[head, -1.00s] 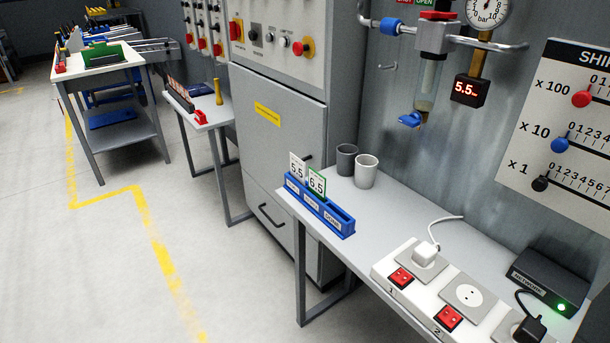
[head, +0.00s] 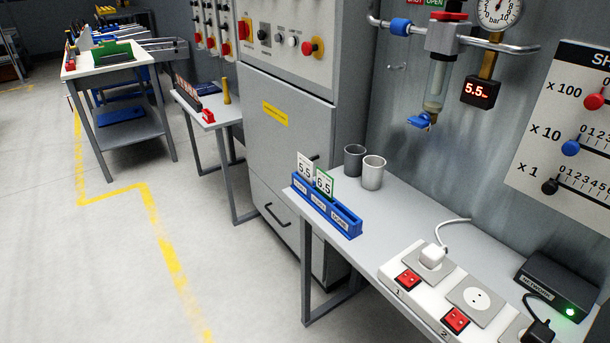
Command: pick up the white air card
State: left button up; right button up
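A white card (head: 304,169) with black digits stands upright in a slot at the left of a blue card rack (head: 347,222). The digits look like 5.5. A green-bordered card (head: 324,183) reading 6.5 stands just to its right and partly overlaps it in the picture. The lower parts of both cards sit in the rack. The rack's right slot looks empty. The rack is at the left end of the grey bench (head: 385,206). Neither of my grippers is in view.
A dark cup (head: 354,159) and a light grey cup (head: 373,173) stand behind the rack. A socket strip (head: 408,279) and a black network box (head: 557,284) are further right. A grey cabinet (head: 285,150) stands to the left. The floor in front is clear.

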aim_at(305, 168)
jog(key=i+j, duration=0.35)
jog(key=i+j+z, duration=0.1)
jog(key=i+j, duration=0.25)
jog(key=j, duration=0.2)
